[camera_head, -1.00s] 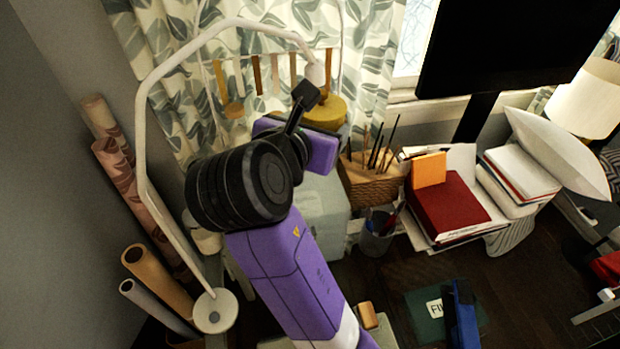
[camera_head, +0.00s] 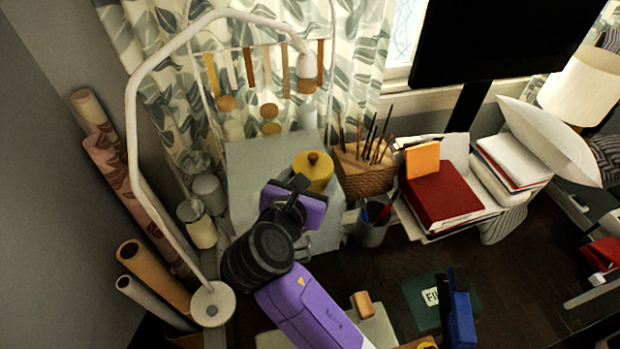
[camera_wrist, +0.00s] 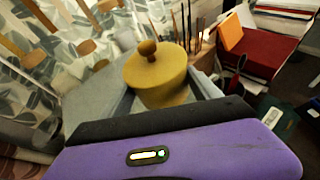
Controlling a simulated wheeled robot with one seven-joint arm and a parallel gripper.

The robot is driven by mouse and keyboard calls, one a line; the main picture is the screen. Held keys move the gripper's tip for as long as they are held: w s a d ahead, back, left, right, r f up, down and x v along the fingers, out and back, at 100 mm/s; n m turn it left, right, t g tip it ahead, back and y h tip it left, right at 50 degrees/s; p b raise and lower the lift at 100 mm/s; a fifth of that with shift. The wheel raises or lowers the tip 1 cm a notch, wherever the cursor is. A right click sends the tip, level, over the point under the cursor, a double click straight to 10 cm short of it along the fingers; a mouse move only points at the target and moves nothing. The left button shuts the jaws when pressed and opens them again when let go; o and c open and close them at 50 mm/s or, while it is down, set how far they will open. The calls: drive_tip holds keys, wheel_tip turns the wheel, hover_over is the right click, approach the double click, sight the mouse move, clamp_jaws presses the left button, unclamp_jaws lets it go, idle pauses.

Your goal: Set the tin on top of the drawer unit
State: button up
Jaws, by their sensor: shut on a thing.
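The tin (camera_head: 313,168) is a yellow round pot with a brown knob on its lid. It is upright or nearly so. My gripper (camera_head: 308,190) is shut on it from the near side, and in the wrist view the tin (camera_wrist: 157,75) sits between the two grey fingers. The drawer unit (camera_head: 262,158) is a pale grey-green box, and its flat top also shows in the wrist view (camera_wrist: 88,104). The tin appears over the right part of the unit's top; whether its base touches is hidden by my gripper.
A woven basket with sticks (camera_head: 365,178) stands close right of the tin, with a pen cup (camera_head: 372,228) in front. A white lamp arm (camera_head: 134,150) arches over the left. Jars (camera_head: 197,225) stand left of the unit. The unit's top is clear left of the tin.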

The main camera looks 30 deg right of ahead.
idle(0.3)
drive_tip(key=o, duration=1.9)
drive_tip(key=shift+f, duration=0.2)
drive_tip(key=v, duration=1.2)
drive_tip(key=shift+s+b, duration=0.1)
drive_tip(key=shift+b, duration=0.3)
